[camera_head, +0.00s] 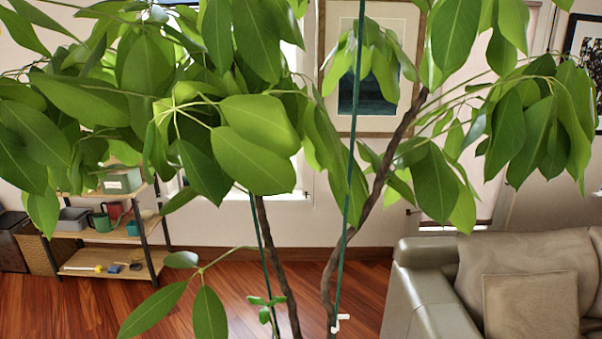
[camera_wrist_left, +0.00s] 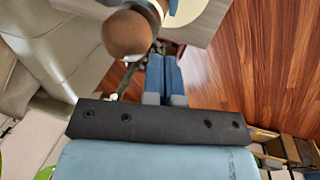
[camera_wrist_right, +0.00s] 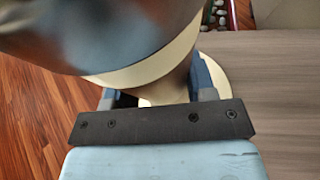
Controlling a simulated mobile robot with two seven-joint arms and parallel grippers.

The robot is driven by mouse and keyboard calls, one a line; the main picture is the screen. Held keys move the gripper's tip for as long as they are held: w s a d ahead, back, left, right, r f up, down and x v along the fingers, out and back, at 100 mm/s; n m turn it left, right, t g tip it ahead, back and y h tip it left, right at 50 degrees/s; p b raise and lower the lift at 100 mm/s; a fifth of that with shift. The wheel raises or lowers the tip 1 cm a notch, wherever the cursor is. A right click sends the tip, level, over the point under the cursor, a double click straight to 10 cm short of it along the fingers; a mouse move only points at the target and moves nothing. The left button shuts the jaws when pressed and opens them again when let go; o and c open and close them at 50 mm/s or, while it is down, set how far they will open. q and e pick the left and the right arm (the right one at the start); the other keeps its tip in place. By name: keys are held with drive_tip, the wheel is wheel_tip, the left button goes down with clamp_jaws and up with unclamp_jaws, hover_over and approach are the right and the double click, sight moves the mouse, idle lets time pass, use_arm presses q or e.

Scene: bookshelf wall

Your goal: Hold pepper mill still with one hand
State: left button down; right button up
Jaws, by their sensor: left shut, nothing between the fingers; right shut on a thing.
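The pepper mill (camera_wrist_right: 165,85) appears in the right wrist view as a pale, narrowing neck below a large dark, glossy rounded part with a cream band. A cream round base shows beyond it. My right gripper (camera_wrist_right: 160,88) is shut around the neck. In the left wrist view, a brown rounded knob (camera_wrist_left: 127,35), which looks like the top of the mill, is close to the fingers. My left gripper (camera_wrist_left: 164,65) is shut and empty just beside it; I cannot tell if they touch. Neither gripper nor the mill shows in the head view.
In the head view, a leafy plant (camera_head: 255,140) fills the middle, a sofa (camera_head: 430,290) stands right, and a low shelf (camera_head: 110,235) stands left.

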drive_tip(key=o, duration=1.2)
drive_tip(key=shift+c, duration=0.2)
